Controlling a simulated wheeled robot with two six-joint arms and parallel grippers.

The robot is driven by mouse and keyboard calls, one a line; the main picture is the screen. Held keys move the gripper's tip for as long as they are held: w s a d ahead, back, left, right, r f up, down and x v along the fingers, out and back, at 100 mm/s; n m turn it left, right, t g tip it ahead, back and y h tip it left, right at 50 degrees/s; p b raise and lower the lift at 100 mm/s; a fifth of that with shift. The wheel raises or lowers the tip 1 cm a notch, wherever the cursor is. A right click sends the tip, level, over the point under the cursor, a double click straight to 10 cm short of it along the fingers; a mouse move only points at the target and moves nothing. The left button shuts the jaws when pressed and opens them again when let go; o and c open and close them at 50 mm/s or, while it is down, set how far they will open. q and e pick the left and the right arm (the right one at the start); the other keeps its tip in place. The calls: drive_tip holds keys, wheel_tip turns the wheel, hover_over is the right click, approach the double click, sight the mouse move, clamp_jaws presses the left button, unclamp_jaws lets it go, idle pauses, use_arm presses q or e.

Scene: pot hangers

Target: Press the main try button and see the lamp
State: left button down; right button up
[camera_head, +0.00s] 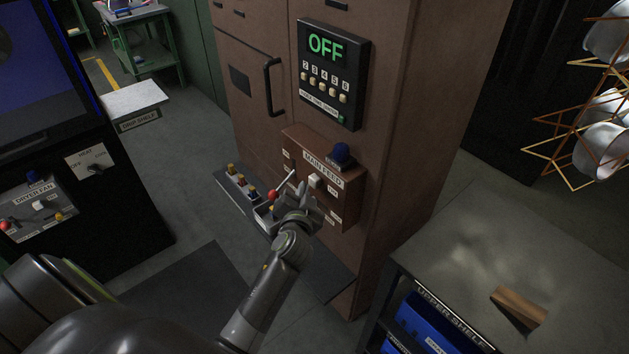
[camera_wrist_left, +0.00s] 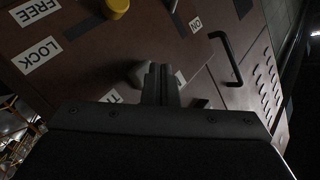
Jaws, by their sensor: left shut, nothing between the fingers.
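The brown MAIN FEED box (camera_head: 349,193) is mounted on the tall brown cabinet. A dark blue lamp dome (camera_head: 342,154) stands on its top and looks unlit. A pale switch (camera_head: 316,181) and a lever with a red knob (camera_head: 273,194) are on the box. My left gripper (camera_head: 308,201) is shut and empty, close in front of the lower box face. A yellow knob (camera_wrist_left: 117,7) sits near the FREE and LOCK labels. The try button cannot be made out.
A panel (camera_head: 333,75) above reads OFF in green. A ledge with several coloured knobs (camera_head: 237,179) is left of the gripper. The DRYER FAN box (camera_head: 38,209) is at left. A grey-topped bench (camera_head: 480,235) stands at right.

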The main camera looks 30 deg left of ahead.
use_arm(q)
drive_tip(key=shift+w+d, duration=0.2)
drive_tip(key=shift+w, duration=0.2)
idle(0.5)
drive_tip(key=shift+s+a, duration=0.4)
drive_tip(key=shift+s, duration=0.45)
drive_tip(key=s+a, duration=0.2)
drive_tip(key=s, duration=0.3)
drive_tip(key=shift+s+a+p, duration=0.15)
drive_tip(key=shift+s+p, duration=0.15)
idle(0.6)
